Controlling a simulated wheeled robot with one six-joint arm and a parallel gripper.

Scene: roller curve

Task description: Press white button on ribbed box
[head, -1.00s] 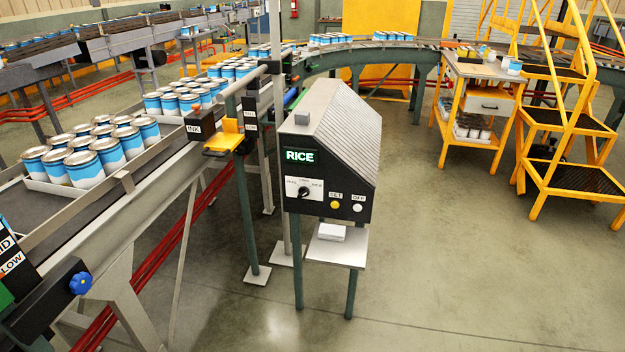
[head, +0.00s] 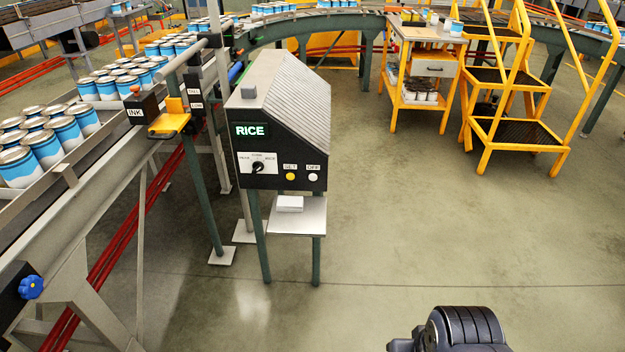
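The ribbed box (head: 278,130) stands on green legs left of centre in the head view, with a ribbed sloping top and a dark front. Its front has a lit green RICE display (head: 250,130), a selector knob (head: 258,167), a yellow button (head: 290,177) under a SET label, and a white button (head: 313,178) under an OFF label. Nothing covers the white button. A dark rounded part of my arm (head: 465,328) shows at the bottom right, well apart from the box. My gripper itself is not in the view.
A small shelf with a white block (head: 290,203) sits below the box. A conveyor with blue and white cans (head: 60,125) runs along the left. A yellow cart (head: 425,70) and yellow steps (head: 510,110) stand at the back right. The floor right of the box is clear.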

